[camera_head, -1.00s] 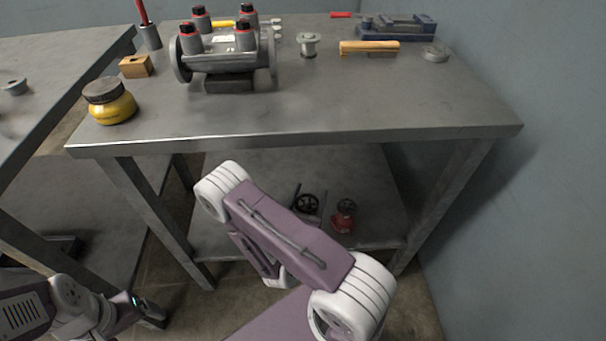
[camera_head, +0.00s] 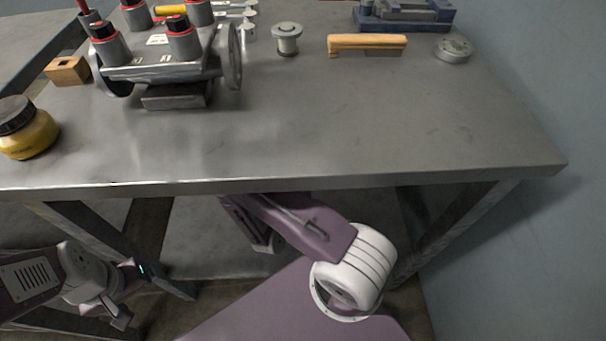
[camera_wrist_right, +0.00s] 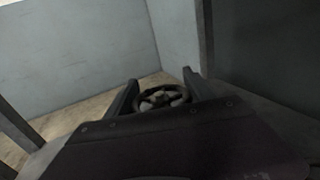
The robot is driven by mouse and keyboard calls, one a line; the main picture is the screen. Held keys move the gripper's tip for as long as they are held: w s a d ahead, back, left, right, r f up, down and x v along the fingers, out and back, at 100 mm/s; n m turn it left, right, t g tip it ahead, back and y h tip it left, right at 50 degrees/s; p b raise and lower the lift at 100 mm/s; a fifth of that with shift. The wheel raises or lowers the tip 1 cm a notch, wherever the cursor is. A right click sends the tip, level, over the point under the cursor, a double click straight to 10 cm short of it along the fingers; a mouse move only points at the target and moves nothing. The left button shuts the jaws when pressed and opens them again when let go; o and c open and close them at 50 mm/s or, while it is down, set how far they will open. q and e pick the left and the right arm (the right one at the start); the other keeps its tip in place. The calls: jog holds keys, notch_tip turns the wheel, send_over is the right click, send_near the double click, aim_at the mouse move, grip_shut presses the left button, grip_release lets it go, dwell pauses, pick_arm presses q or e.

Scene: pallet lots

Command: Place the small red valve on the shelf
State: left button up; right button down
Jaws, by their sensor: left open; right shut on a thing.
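In the right wrist view my right gripper (camera_wrist_right: 160,88) is shut on a valve, whose dark round handwheel (camera_wrist_right: 163,97) shows between the two fingers. The valve's body is hidden behind the gripper, so I cannot tell its colour or size. In the head view my right arm reaches under the tabletop, and its gripper is hidden there. The lower shelf (camera_head: 207,228) shows partly below the bench; no valve is visible on the part I see. My left gripper (camera_head: 145,285) is open and empty at the lower left, by a bench leg.
The bench top (camera_head: 330,130) has a wide clear middle. On it are a flanged manifold (camera_head: 160,68), a yellow jar (camera_head: 27,135), a wooden block (camera_head: 68,70), a grey spool (camera_head: 287,40), a brush (camera_head: 367,43), a disc (camera_head: 453,48) and a blue vise (camera_head: 405,14). A wall (camera_head: 545,70) stands at right.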

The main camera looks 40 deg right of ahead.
jog(key=w+a+f+b, duration=0.4)
jog(key=w+f+b, duration=0.2)
jog(key=f, duration=0.3)
jog(key=shift+w+a+b, duration=0.2)
jog(key=shift+a+b, duration=0.15)
jog(key=shift+b, duration=0.15)
jog(key=shift+c, duration=2)
grip_release()
jog(key=shift+o, duration=0.2)
jog(key=shift+r, duration=0.15)
jog(key=p+v, duration=0.4)
jog(key=v, duration=0.8)
